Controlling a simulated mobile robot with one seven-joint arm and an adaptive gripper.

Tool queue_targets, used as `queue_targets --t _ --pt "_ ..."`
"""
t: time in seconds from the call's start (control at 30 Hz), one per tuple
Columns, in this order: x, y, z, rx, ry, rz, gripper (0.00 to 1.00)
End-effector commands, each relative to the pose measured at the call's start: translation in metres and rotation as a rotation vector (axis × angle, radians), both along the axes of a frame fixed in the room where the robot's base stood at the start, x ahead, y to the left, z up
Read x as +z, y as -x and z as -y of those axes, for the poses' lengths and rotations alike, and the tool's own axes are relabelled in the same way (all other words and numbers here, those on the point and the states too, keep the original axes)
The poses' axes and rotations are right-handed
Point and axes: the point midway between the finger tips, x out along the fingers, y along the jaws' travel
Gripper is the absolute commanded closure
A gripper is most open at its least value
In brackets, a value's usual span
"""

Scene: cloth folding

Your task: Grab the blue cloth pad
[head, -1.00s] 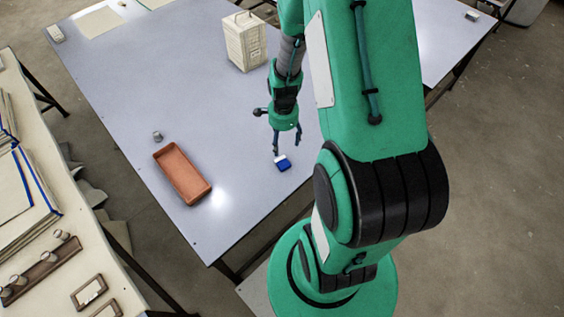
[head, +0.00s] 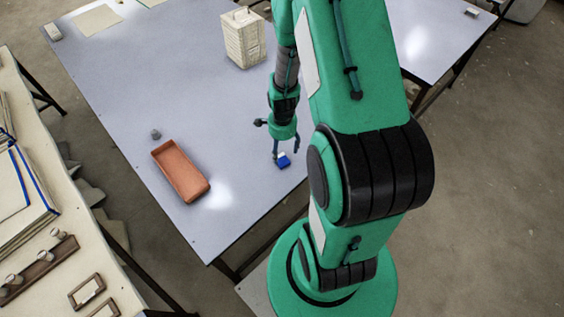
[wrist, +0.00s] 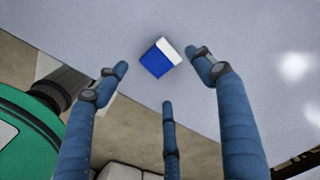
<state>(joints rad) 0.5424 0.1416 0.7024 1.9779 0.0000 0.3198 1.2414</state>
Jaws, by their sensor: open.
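The blue cloth pad (head: 284,161) is a small blue block with a white strip along one side. It lies on the grey table, just below my gripper (head: 286,148) in the head view. In the wrist view the pad (wrist: 160,58) lies on the table beyond the fingertips, between the left and right fingers. My gripper (wrist: 163,82) has three blue fingers spread apart, open and empty. In the head view the fingertips are close to the pad; whether they touch it I cannot tell.
A white box (head: 242,38) stands farther back. The table between tray and pad is clear. The table's front edge is near.

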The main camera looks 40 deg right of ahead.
Motion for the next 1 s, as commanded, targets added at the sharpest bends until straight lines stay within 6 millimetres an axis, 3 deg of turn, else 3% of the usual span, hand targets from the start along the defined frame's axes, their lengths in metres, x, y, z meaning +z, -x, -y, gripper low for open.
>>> queue_targets --t 0.13,0.63,1.0 --pt "-0.013 0.001 0.0 0.0 0.0 -0.001 0.31" --pt "-0.019 0.0 0.0 0.0 0.0 -0.001 0.31" --pt "-0.059 -0.001 -0.001 0.0 0.0 -0.001 0.31"
